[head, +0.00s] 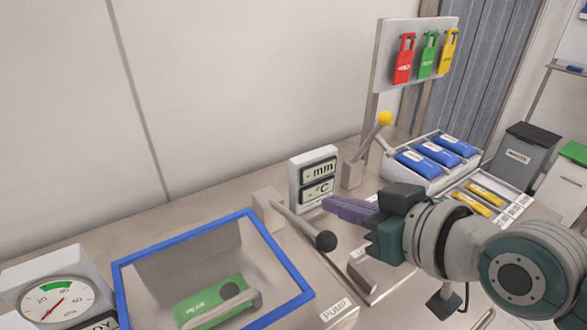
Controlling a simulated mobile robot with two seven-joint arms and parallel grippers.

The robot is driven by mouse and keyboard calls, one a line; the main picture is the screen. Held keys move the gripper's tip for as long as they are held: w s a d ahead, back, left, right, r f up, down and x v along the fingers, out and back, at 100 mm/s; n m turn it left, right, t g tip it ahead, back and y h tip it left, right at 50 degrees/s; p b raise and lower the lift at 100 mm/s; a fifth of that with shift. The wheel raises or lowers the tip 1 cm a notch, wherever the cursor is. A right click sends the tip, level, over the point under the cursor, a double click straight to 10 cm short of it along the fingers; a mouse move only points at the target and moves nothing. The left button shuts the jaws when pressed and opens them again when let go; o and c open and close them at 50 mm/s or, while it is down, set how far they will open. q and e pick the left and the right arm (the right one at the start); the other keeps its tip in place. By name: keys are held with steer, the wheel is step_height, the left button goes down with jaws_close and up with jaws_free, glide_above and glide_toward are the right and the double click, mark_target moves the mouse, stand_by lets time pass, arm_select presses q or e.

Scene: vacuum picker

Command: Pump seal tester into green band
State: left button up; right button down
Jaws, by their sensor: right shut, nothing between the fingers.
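The seal tester has a blue-framed clear-topped box (132,285) with a green labelled item (200,307) inside. A round white gauge (75,303) stands at the lower left; its green band is at the top of the dial and its red needle points to the lower left, outside the band. The pump lever, with a black ball knob (326,241), leans right and down from its beige mount, near the PUMP label (335,310). My right gripper (328,205) is shut and empty, its purple fingers above and just right of the knob. My left gripper is out of view.
A display showing mm and °C (315,180) stands behind the lever. A yellow-knobbed lever (385,119) stands further back. Blue packs (430,158) and yellow packs (480,196) lie in trays at right. Red, green and yellow tags (428,54) hang on a board.

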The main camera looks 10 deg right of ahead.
mark_target(334, 246)
step_height(334, 246, down, 4)
steer(key=shift+a+f+b, duration=0.1)
steer(key=shift+a+b, duration=0.05)
steer(key=shift+b, duration=0.25)
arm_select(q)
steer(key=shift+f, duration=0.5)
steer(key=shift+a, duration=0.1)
arm_select(e)
steer(key=shift+f, duration=0.1)
